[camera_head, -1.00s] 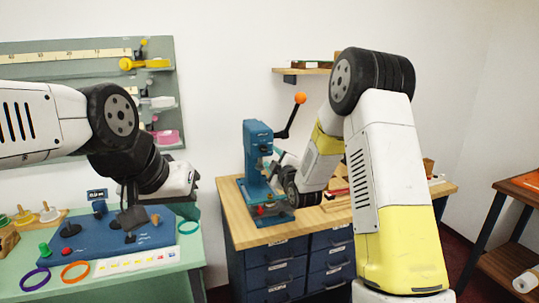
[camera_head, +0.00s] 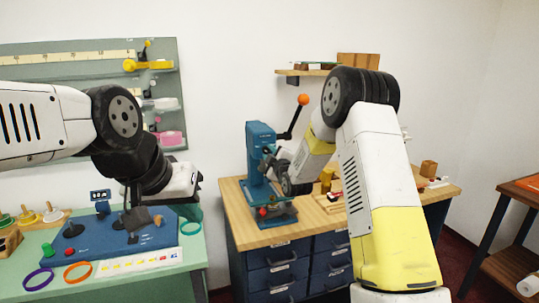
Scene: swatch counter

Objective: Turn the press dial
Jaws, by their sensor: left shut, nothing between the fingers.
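The blue press (camera_head: 259,150) stands on the wooden-topped bench, with a black lever ending in an orange ball (camera_head: 303,99). A small red part (camera_head: 262,212) shows at its base. I cannot make out a dial clearly. My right gripper (camera_head: 272,163) is at the front of the press, partly hidden by my own wrist; its jaws are too small to read. My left gripper (camera_head: 133,216) points down over the blue panel (camera_head: 100,240) on the green table. It is shut and empty, close to the panel's small knobs; contact cannot be told.
Purple (camera_head: 38,279), orange (camera_head: 77,271) and teal (camera_head: 190,227) rings lie around the panel. A small shelf (camera_head: 300,72) is above the press. Small items lie on the bench right of the press.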

